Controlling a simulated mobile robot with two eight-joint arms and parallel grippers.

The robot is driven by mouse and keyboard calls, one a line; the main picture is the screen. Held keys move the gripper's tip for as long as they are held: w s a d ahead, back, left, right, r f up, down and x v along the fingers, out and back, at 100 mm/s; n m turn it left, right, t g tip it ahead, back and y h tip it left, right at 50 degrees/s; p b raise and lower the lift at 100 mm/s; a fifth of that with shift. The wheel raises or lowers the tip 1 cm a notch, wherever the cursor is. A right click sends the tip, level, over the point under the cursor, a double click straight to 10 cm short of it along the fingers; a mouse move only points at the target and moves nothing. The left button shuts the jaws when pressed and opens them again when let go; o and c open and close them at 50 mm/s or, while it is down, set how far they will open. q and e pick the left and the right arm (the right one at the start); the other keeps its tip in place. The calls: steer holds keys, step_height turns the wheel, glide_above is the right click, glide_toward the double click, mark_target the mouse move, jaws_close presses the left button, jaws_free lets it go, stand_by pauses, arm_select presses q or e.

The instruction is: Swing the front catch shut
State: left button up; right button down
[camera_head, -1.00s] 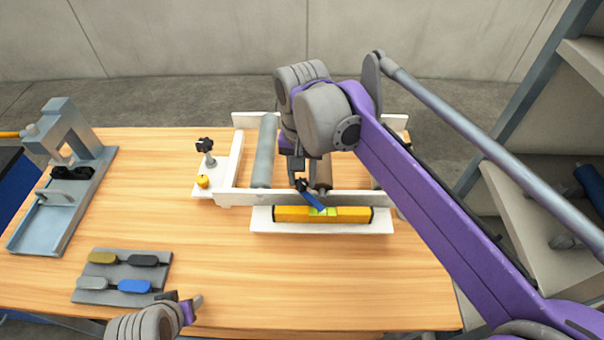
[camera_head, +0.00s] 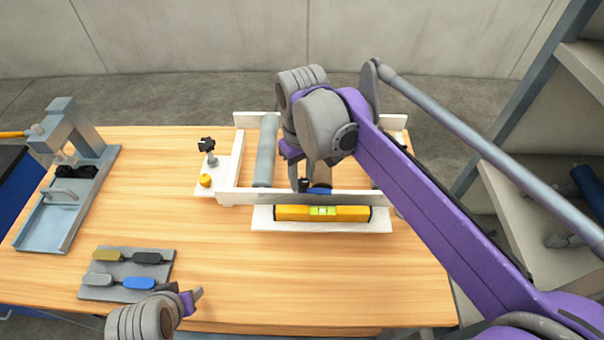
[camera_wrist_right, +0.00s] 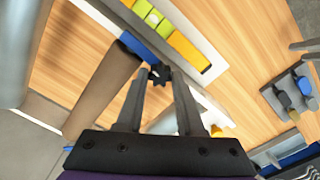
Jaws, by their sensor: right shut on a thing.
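The front catch is a small blue bar (camera_head: 319,191) with a black star knob (camera_wrist_right: 160,75), on the white front rail (camera_head: 260,197) of the roller frame. In the head view the bar lies roughly along the rail; my right gripper partly hides it. In the right wrist view the blue bar (camera_wrist_right: 138,47) reaches from the knob across the end of a brown roller (camera_wrist_right: 100,88). My right gripper (camera_head: 303,185) is shut on the catch, its fingertips either side of the knob. My left gripper (camera_head: 194,299) is low at the front left, away from the frame; its jaw opening is unclear.
A yellow spirit level (camera_head: 290,213) lies on a white ledge (camera_head: 262,222) before the rail. A grey roller (camera_head: 266,150) is in the frame. A grey board (camera_head: 112,270) with coloured tags and a grey press (camera_head: 75,140) stand left. The table's front middle is clear.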

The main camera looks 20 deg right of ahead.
mark_target(302, 181)
steer(key=shift+n, duration=0.4)
steer(key=c, duration=0.5)
jaws_free()
arm_select(q)
steer(key=shift+w+r+p, duration=0.2)
steer(key=shift+r+p, duration=0.25)
steer(key=shift+r, duration=0.15)
arm_select(e)
step_height(302, 181, up, 11)
steer(key=shift+f, duration=0.1)
